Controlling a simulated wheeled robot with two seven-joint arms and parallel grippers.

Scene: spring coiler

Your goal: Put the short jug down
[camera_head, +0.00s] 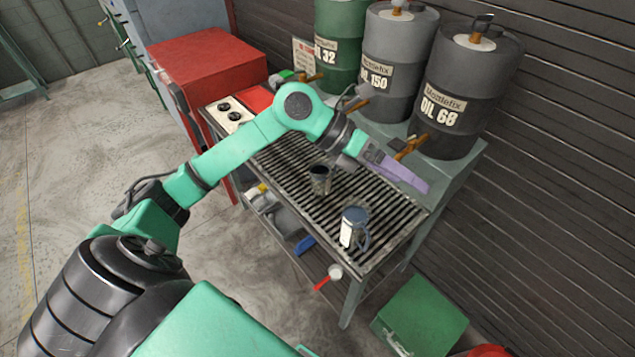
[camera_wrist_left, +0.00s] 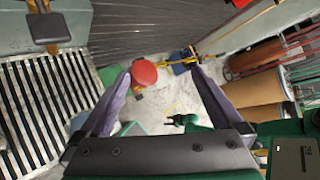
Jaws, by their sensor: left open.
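A small dark grey jug (camera_head: 320,180) stands upright on the slatted grate of the bench. It looks like the shorter of two jugs. A larger blue-grey jug (camera_head: 353,228) with a white label and a side handle stands upright on the grate, nearer the front right corner. My left gripper (camera_head: 402,176) is above the right back part of the grate, apart from both jugs. Its purple fingers are spread with nothing between them, as the left wrist view also shows (camera_wrist_left: 160,75). My right gripper is not in view.
Oil drums (camera_head: 398,65) with taps stand along the back of the bench (camera_head: 400,212). A red cabinet (camera_head: 207,65) is at the left. A green box (camera_head: 420,315) is on the floor at the right. The grate has bare room around the jugs.

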